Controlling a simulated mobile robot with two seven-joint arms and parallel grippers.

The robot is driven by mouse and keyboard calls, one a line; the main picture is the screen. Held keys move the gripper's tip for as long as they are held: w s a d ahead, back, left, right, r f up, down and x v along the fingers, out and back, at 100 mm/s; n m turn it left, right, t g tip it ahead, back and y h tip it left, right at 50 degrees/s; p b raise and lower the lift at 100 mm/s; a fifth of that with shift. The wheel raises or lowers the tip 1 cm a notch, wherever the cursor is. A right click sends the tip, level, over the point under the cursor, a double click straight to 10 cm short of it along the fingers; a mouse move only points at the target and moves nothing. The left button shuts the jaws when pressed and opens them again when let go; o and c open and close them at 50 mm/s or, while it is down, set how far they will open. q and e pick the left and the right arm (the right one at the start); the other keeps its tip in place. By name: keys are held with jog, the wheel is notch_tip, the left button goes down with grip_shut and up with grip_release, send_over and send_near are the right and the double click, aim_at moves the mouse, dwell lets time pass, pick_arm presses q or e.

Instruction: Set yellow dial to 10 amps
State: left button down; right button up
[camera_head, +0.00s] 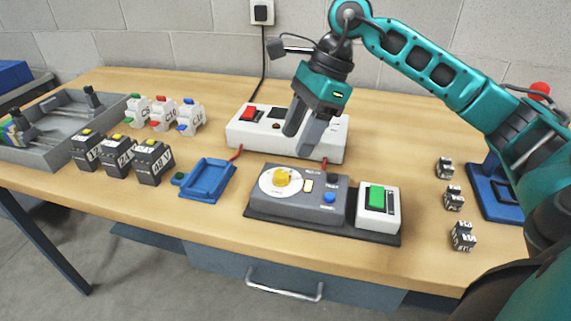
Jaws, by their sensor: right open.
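The yellow dial (281,177) sits on a white round scale plate (268,185) at the left of a dark grey control box (312,208). The scale marks are too small to read, so the dial's setting cannot be told. My right gripper (297,138) hangs above and behind the box, in front of the white power unit, with its fingers pointing down. It is open, empty and apart from the dial. My left gripper is not in view.
A blue button (329,198) and a white switch box with a green rocker (377,198) sit right of the dial. Behind stands a white power unit (238,131). A blue tray (207,180), black battery blocks (152,161) and a grey bin (57,145) lie left. Small blocks (453,197) lie right.

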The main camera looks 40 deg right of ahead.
aim_at(282, 173)
jog(key=x, duration=0.7)
jog(key=shift+b, duration=0.3)
grip_shut()
